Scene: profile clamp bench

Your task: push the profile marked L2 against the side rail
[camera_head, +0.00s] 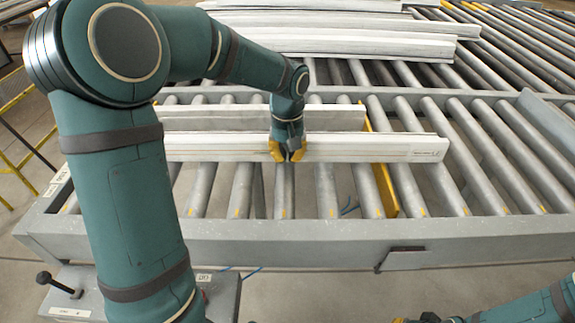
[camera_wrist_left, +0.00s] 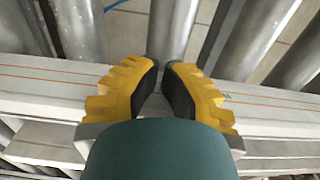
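A long white profile (camera_head: 370,148) with a thin orange line lies across the rollers in the front bay. A small mark at its right end is too small to read, so I cannot tell which profile is L2. A shorter pale profile (camera_head: 335,117) lies behind it. My left gripper (camera_head: 289,157) points down at the front profile, and its yellow fingers cover part of it. In the left wrist view, the fingers (camera_wrist_left: 161,75) are a little apart with nothing between them. Contact is unclear. My right gripper (camera_head: 430,318) is cut off at the bottom edge.
A grey beam (camera_head: 465,97) separates the front bay from several stacked white profiles (camera_head: 340,42). A yellow plate (camera_head: 388,190) stands between rollers. The front frame (camera_head: 300,238) runs along the near edge. Which part is the side rail is unclear. Rollers at right are bare.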

